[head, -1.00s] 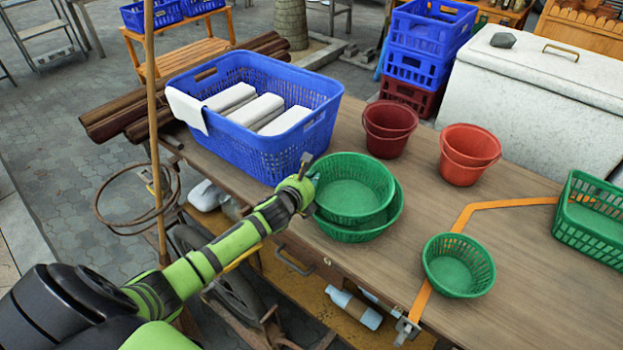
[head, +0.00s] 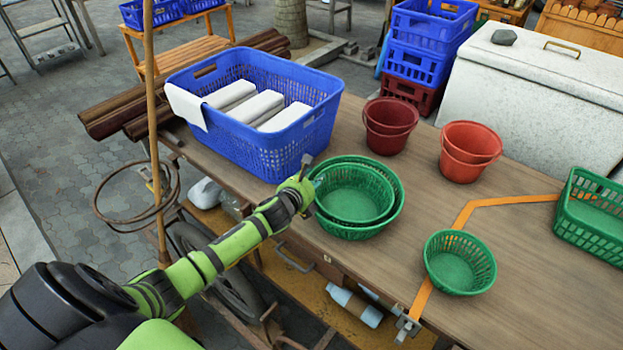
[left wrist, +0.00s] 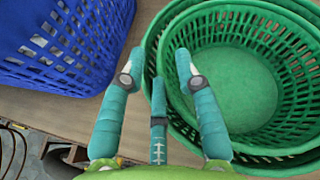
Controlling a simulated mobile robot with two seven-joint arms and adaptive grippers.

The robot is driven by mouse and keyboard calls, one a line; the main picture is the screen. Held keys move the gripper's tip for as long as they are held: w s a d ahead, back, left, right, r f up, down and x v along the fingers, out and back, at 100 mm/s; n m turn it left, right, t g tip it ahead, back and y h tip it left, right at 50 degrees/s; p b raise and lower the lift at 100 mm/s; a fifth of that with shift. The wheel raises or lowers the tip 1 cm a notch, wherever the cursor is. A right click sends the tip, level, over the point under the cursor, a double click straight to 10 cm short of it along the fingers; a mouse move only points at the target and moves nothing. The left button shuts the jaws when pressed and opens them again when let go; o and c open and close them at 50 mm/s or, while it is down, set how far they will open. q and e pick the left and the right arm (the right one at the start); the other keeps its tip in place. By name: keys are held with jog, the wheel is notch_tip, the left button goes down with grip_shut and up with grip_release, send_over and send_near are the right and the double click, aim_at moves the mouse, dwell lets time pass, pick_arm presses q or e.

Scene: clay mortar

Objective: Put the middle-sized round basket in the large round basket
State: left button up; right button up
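The green middle-sized round basket (head: 355,203) sits inside the green large round basket (head: 352,233) on the table. Its rim looks roughly level and lies within the larger rim. My left gripper (head: 308,178) is at the left edge of the two baskets. In the left wrist view its teal fingers (left wrist: 160,62) are spread apart. The right-hand finger reaches over the inside of the middle-sized basket (left wrist: 232,90), and the other fingers are on the outer side, by the large basket's rim (left wrist: 152,42). My right gripper is not in view.
A blue crate (head: 240,150) with white blocks stands close left of the baskets. A small green round basket (head: 459,264), red buckets (head: 389,125) (head: 468,151) and a green rectangular basket (head: 590,235) stand on the wooden table (head: 530,300). Orange tape crosses the table.

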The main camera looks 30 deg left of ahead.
pick_arm(q)
jog(key=shift+r+p, duration=0.4)
jog(key=shift+r, duration=0.15)
jog(key=shift+s+r, duration=0.15)
jog(key=shift+s, duration=0.1)
jog(key=v, duration=1.1)
jog(key=shift+s, duration=0.2)
jog(key=shift+d+r, duration=0.1)
jog(key=s+f+n+g, duration=0.2)
jog(key=s+f+n, duration=0.3)
jog(key=f, duration=0.5)
jog(key=s+a+f+n+g, duration=0.1)
jog(key=s+f+n+g, duration=0.3)
jog(key=f, duration=0.7)
jog(key=s+f+n+g, duration=0.1)
jog(key=s+f+n, duration=0.5)
jog(key=f, duration=0.4)
jog(key=s+d+f+n+g, duration=0.2)
jog(key=s+d+f+n, duration=0.1)
jog(key=s, duration=0.6)
jog(key=s+d+f+n+g+h, duration=0.1)
jog(key=s+d+f+n, duration=0.3)
jog(key=s+f+n, duration=0.2)
jog(key=s+d+f+n+g, duration=0.2)
jog(key=s+d+f+n, duration=0.2)
jog(key=s, duration=0.7)
jog(key=shift+s+f+g+h, duration=0.3)
jog(key=shift+s+f, duration=0.05)
jog(key=shift+f, duration=0.2)
